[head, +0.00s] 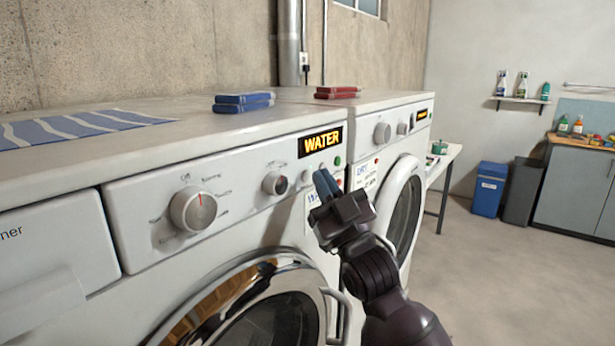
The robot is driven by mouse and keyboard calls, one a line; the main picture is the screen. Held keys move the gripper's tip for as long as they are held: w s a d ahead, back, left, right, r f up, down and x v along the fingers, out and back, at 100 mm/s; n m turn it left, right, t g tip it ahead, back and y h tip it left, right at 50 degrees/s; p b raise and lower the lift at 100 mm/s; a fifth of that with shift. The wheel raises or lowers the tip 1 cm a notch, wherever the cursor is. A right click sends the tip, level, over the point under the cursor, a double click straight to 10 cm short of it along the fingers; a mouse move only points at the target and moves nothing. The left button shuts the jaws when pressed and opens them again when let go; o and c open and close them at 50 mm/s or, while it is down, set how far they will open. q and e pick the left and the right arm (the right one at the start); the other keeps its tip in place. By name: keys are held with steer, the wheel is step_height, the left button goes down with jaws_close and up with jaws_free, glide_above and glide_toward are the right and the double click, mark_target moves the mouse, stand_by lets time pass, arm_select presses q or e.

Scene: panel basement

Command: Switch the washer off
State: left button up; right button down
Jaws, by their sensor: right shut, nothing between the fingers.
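The washer (250,215) is the near white front-loader, its round door shut. Its large dial (193,209) has a red mark pointing roughly up, between the "Off" print and the print to its right; I cannot tell the exact setting. A smaller dial (275,183) sits to its right. The lit display (320,142) reads "WATER" in orange. A green light (337,161) shows below the display's right end. My right gripper (322,183) is shut and empty, its fingertips in front of the panel's right end, partly hiding small buttons there. I cannot tell whether it touches. My left gripper is out of view.
A second white machine (402,165) with a "DRY" label stands just beyond. Blue books (243,103), red books (337,92) and a striped cloth (80,128) lie on top. A blue bin (489,189) and a cabinet (575,185) stand at the back. The floor at right is clear.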

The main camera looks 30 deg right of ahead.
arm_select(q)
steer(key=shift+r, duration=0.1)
arm_select(e)
steer(key=shift+w, duration=0.1)
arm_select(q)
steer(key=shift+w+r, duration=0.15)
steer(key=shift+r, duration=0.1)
arm_select(e)
steer(key=shift+w+a, duration=0.15)
steer(key=shift+w, duration=0.15)
steer(key=shift+w, duration=0.15)
stand_by(0.3)
arm_select(q)
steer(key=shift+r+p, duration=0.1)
steer(key=shift+p, duration=0.2)
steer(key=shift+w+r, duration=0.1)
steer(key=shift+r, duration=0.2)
arm_select(e)
steer(key=shift+s, duration=0.55)
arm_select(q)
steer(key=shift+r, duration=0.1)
arm_select(e)
steer(key=shift+s+d, duration=0.1)
steer(key=shift+d, duration=0.1)
